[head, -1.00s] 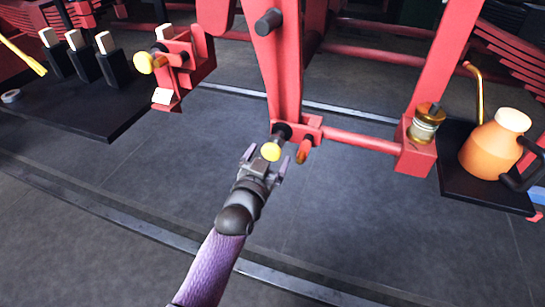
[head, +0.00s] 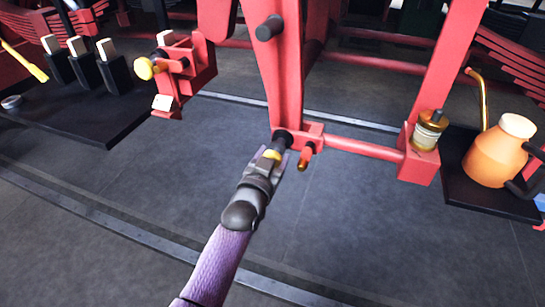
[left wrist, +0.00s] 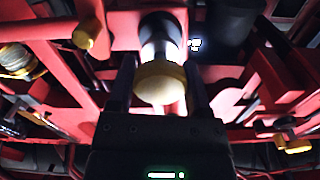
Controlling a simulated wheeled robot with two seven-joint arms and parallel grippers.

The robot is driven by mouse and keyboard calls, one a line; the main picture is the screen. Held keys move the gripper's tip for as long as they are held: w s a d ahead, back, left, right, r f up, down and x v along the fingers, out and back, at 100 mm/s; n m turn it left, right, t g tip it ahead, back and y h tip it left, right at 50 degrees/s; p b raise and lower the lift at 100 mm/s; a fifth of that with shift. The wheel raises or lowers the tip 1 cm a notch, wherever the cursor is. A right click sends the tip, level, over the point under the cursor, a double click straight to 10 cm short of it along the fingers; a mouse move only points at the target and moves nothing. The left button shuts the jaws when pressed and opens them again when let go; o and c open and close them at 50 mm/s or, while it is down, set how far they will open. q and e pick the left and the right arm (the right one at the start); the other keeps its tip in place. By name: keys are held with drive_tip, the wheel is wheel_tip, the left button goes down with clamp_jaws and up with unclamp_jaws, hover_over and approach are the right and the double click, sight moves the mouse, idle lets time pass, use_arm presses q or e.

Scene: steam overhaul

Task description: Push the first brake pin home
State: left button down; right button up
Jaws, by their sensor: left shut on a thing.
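The brake pin has a yellow knob (head: 272,154) and sits at the foot of the red hanger (head: 283,85), at a dark round boss (head: 283,138). In the left wrist view the yellow knob (left wrist: 160,82) is in front of a shiny metal shank (left wrist: 162,38) that runs into the red part. My left gripper (head: 275,160) is shut on the pin's knob end, one finger on each side. How deep the shank sits is partly hidden by the knob. My right gripper is not in view.
A black tray (head: 95,125) holds black blocks. An orange oil can (head: 490,152) stands at right. The floor in front is clear.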

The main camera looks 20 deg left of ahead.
use_arm(q)
drive_tip(key=shift+w, duration=0.3)
drive_tip(key=shift+w+f+b, duration=0.1)
drive_tip(key=shift+w+b, duration=0.6)
drive_tip(key=shift+w, duration=0.2)
drive_tip(key=shift+r, duration=0.2)
drive_tip(key=shift+c, duration=1.6)
unclamp_jaws()
drive_tip(key=o, duration=0.3)
drive_tip(key=shift+w, duration=0.15)
drive_tip(key=shift+f, duration=0.1)
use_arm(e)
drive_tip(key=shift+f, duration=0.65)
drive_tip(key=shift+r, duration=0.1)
